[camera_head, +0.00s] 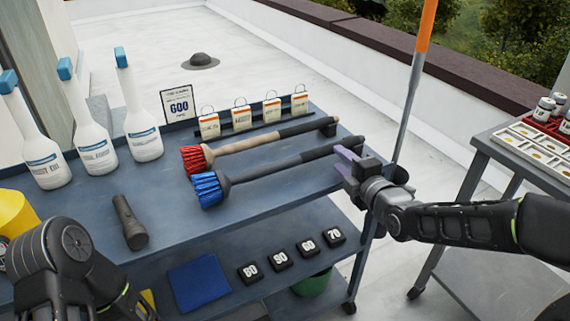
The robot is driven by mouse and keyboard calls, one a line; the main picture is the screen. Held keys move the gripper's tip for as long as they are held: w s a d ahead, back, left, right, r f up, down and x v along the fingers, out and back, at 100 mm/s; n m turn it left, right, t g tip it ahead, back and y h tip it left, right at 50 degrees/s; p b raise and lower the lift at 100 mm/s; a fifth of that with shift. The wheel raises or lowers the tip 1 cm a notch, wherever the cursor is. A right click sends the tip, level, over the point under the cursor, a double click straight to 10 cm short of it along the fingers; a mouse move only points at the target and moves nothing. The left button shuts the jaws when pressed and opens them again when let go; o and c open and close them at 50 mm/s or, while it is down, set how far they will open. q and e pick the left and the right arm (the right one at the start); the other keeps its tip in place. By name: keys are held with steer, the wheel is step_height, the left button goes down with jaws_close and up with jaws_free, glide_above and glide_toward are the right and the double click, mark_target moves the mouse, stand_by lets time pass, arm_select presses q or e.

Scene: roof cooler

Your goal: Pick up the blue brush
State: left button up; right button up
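The blue brush (245,177) lies on the upper shelf of a grey cart. Its blue bristle head points left and its dark handle runs right to a grey end near the shelf's right edge. My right gripper (343,162) is beside the handle's right end, on the near side. Its purple fingers look spread apart and point left toward the handle; whether they touch it is unclear. My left arm shows at the lower left, but its gripper fingers are not in view.
A red brush (255,144) lies just behind the blue one. A flashlight (130,222), white bottles (93,148), a sign (178,104) and small tagged packets (241,116) share the upper shelf. An orange-topped pole (411,95) stands behind my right gripper. Another table (490,142) is at right.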

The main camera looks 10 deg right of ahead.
mark_target(330, 152)
steer(key=shift+w, duration=0.15)
steer(key=shift+x, duration=2.65)
steer(key=shift+f, duration=0.15)
jaws_close()
